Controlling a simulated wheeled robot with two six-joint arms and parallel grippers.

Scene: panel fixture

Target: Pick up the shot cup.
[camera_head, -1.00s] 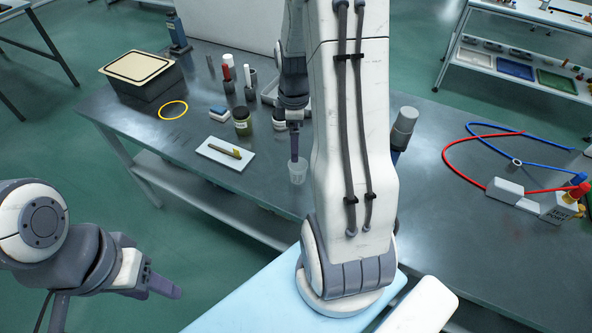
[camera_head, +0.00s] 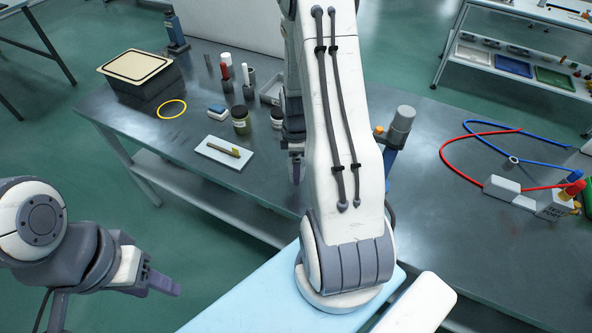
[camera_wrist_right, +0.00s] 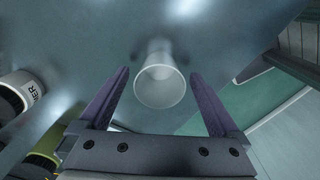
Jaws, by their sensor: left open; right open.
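The shot cup (camera_wrist_right: 160,86), a small translucent cup, shows in the right wrist view with its round mouth toward the camera. My right gripper (camera_wrist_right: 160,77) is open, with one finger on each side of the cup and visible gaps between. I cannot tell how far down the fingers reach. In the head view my right gripper (camera_head: 295,167) points down at the table, partly behind my arm, and I cannot make out the cup there. My left gripper (camera_head: 161,284) is open and empty, low at the left, away from the table.
The grey table (camera_head: 440,230) holds a white plate with a brush (camera_head: 224,152), a dark jar (camera_head: 241,121), a yellow ring (camera_head: 172,109) and a lidded box (camera_head: 140,80). A grey-topped bottle (camera_head: 401,125) stands right of my arm. Red and blue hoses (camera_head: 480,133) lie farther right.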

